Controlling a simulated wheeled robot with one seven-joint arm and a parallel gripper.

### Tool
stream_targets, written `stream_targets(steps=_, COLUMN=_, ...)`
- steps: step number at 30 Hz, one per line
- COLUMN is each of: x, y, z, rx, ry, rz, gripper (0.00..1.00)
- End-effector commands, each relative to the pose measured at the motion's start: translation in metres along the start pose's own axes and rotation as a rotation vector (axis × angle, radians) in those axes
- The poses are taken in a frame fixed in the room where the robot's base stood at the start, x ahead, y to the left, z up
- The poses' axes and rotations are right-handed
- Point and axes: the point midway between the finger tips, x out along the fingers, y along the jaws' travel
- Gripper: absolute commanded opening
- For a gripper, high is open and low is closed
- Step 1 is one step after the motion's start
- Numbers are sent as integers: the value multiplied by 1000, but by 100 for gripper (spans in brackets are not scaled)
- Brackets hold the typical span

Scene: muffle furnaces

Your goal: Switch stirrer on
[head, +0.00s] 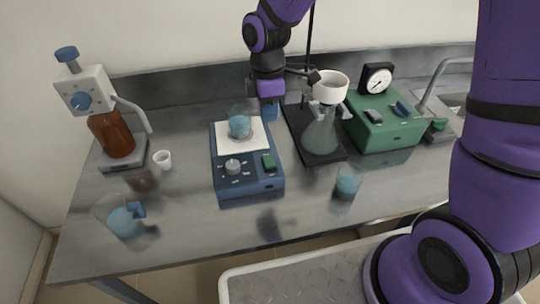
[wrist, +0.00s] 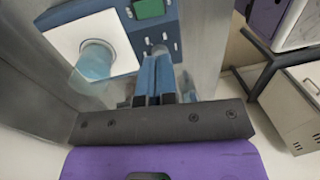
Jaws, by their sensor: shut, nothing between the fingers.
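The stirrer (head: 247,184) is a blue box on the bench with a white top plate (head: 228,139), a round grey knob (head: 232,166) and a green switch (head: 268,161) on its front panel. A beaker of blue liquid (head: 240,127) stands on the plate. My gripper (head: 270,111) points down and shows by the plate's far right corner in the head view. In the wrist view, its blue fingers (wrist: 155,68) are shut and empty, overlapping the panel by the knob (wrist: 158,49). The green switch (wrist: 149,8) is at the top edge there, apart from the fingertips. I cannot tell the switch's position.
A flask with a white funnel (head: 321,132) and a green pump (head: 382,127) with a gauge stand right of the stirrer. A small beaker (head: 346,188) stands at front right. A bottle with a dispenser (head: 112,134), a white cup (head: 163,160) and a tilted flask (head: 122,220) are left.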

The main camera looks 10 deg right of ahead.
Motion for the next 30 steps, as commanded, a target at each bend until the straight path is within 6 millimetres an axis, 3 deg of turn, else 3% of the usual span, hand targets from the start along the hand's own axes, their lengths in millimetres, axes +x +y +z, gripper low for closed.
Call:
stream_targets(steps=17, x=11, y=1, z=-3, rx=-20, ry=0, rz=-10, gripper=0)
stream_targets(steps=30, x=85, y=-1, z=-3, rx=-21, ry=-1, rz=-13, gripper=0)
